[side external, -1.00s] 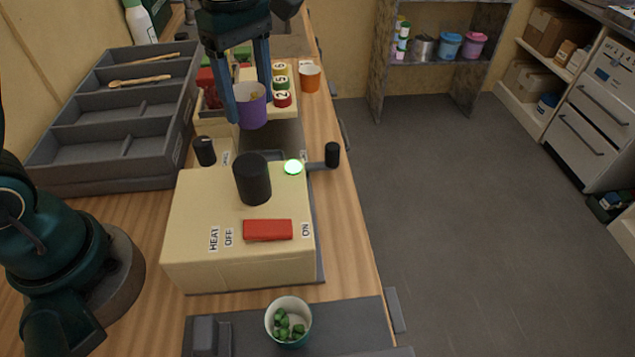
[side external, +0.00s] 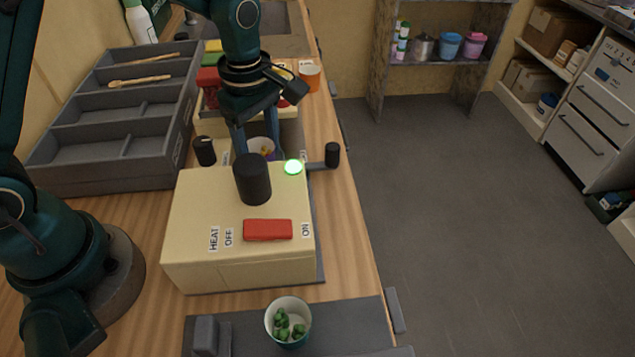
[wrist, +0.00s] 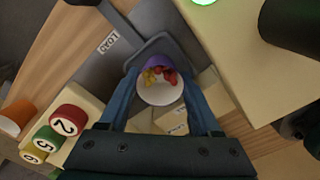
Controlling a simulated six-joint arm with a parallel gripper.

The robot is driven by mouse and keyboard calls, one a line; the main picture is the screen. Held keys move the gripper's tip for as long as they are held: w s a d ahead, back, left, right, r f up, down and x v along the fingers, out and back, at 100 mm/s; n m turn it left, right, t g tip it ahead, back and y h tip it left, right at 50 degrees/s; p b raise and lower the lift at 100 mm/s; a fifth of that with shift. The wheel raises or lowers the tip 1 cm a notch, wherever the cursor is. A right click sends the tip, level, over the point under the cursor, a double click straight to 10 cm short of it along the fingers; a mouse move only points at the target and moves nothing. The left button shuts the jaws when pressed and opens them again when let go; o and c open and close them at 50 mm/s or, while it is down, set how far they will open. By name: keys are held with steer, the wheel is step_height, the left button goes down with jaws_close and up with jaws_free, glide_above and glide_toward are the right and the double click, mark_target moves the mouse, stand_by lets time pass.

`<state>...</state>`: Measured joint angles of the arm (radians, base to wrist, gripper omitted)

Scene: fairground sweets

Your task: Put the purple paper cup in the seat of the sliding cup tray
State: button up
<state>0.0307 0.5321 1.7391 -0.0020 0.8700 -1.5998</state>
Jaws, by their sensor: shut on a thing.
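The purple paper cup (side external: 264,146) is upright between the fingers of my gripper (side external: 256,150), just behind the cream machine. In the wrist view my gripper (wrist: 160,78) is shut on the cup (wrist: 159,94), whose white inside holds red and yellow sweets. The grey sliding cup tray (wrist: 103,67) lies under the cup, with a raised grey U-shaped edge (wrist: 158,39) close beside it. The cup's base is hidden, so I cannot tell whether it rests in the seat.
The cream machine (side external: 190,235) has a black post (side external: 252,180), a red switch (side external: 268,230) and a lit green lamp (side external: 293,167). A black-knobbed lever (side external: 332,155) sticks out at right. A cup of green sweets (side external: 288,322) stands in front. An orange cup (side external: 310,77) stands behind.

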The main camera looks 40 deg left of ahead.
mark_target(259, 148)
steer(key=shift+f, duration=0.1)
steer(key=o, duration=1.4)
steer(key=shift+o, duration=0.2)
step_height(259, 148, up, 12)
steer(key=s+m+t, duration=0.1)
steer(key=s+m, duration=0.3)
steer(key=m, duration=0.1)
steer(key=s+m+t, duration=0.2)
steer(key=s+m, duration=0.3)
steer(key=m, duration=0.1)
steer(key=s+a+m+t, duration=0.1)
steer(key=s+m+t, duration=0.1)
steer(key=s+m, duration=0.2)
steer(key=shift+s+r+m, duration=0.2)
steer(key=shift+r+m, duration=0.1)
steer(key=shift+m, duration=0.7)
steer(key=shift+s+f+m+t, duration=0.25)
steer(key=shift+m+t, duration=0.05)
steer(key=shift+m, duration=0.2)
